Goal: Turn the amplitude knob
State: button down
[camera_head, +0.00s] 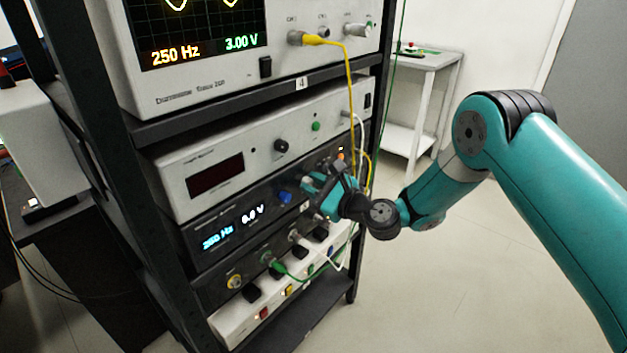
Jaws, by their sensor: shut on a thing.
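The dark signal generator (203,231) sits in the rack, with a lit display (232,228) reading about 250 Hz and a voltage that looks like 6.0 V. A blue knob (285,197) shows on its front, to the right of the display. My gripper (313,186) is at the panel just right of that blue knob, shut on a knob that I take to be the amplitude knob. The jaws hide that knob, so its marking and angle cannot be seen.
Above, the oscilloscope (215,82) shows 250 Hz and 3.00 V. Yellow (350,80) and white (361,135) cables hang close to my gripper. A green cable (290,276) hangs below. A side table (425,62) stands behind; the floor at right is clear.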

jog(key=shift+d+f+m, duration=0.1)
jog(key=shift+f+m, duration=0.05)
jog(key=shift+m, duration=0.25)
jog(key=c, duration=1)
grip_release()
jog(key=shift+o, duration=0.2)
jog(key=b+v, duration=1.7)
jog(key=shift+d, duration=0.2)
jog(key=shift+s, duration=0.2)
